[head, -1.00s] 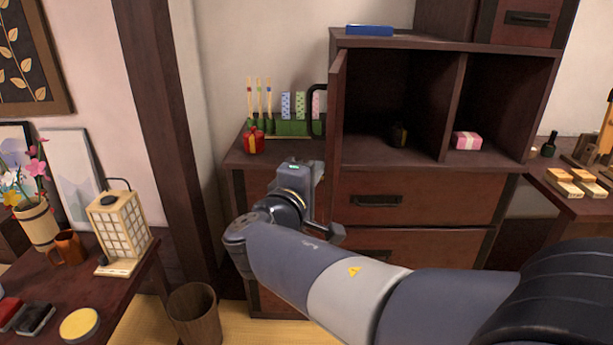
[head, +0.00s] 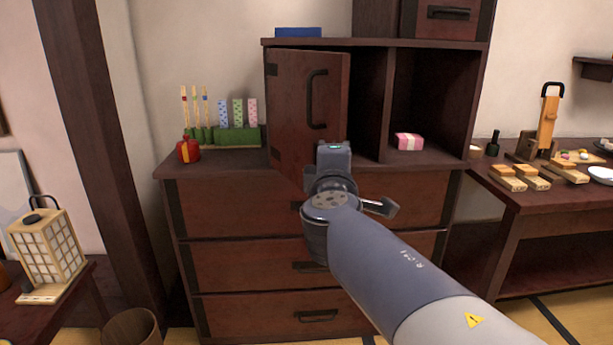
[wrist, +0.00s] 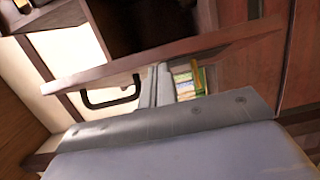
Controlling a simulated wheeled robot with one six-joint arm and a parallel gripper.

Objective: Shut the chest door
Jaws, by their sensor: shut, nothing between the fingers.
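The chest door (head: 292,105) is a dark reddish-brown panel on the left side of the chest's upper left compartment. It stands part-open and covers much of that compartment. Its black handle (head: 316,100) faces me; the handle also shows in the wrist view (wrist: 110,98). My gripper (head: 334,150) is at the door's lower right edge in the head view, hiding its lower corner. In the wrist view my gripper (wrist: 155,85) is shut and empty, close beside the door's edge. I cannot tell whether it touches the door.
The right compartment is open and holds a pink box (head: 408,142). On the lower chest top, left of the door, are a red jar (head: 188,150) and a green stand (head: 237,138). A blue box (head: 298,32) lies on top. A low table (head: 520,203) stands right.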

